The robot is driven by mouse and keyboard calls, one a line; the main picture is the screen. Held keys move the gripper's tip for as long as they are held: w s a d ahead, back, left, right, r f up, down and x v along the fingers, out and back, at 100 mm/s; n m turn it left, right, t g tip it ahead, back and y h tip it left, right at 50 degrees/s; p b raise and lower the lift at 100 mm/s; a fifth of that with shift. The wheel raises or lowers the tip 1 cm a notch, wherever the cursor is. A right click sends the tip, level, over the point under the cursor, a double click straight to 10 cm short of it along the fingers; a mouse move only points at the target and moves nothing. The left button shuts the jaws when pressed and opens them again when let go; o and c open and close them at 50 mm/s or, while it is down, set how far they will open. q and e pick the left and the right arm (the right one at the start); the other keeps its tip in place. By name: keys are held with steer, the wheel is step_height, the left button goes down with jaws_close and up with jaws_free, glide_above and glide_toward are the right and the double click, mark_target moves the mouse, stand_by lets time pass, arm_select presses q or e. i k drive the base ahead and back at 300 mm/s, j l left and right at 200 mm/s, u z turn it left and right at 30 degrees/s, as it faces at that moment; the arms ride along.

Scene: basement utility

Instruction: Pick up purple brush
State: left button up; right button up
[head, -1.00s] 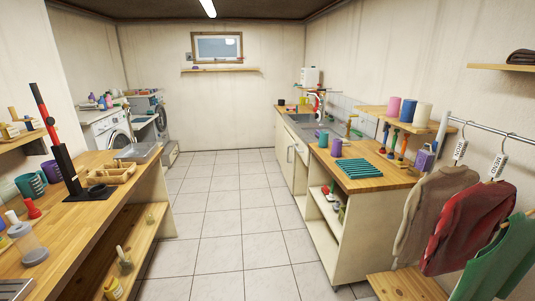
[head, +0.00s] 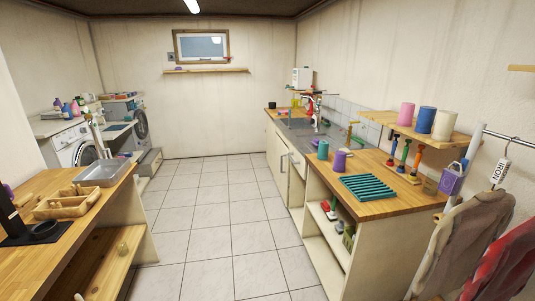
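I cannot make out a purple brush for certain. Neither of my grippers is in view.
A tiled floor aisle (head: 222,207) runs clear between the left workbench (head: 60,254) and the right counter. A teal rack (head: 368,187) lies on the counter. Hanging garments (head: 465,240) stand at the near right. Washing machines (head: 74,148) are at the back left.

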mark_target(315, 143)
steer(key=i+j+z, duration=0.1)
steer(key=i+z, duration=0.15)
steer(key=i, duration=0.2)
steer(key=i+j+z, duration=0.25)
steer(key=i, duration=0.2)
steer(key=i+j+z, duration=0.3)
steer(key=i+l, duration=0.1)
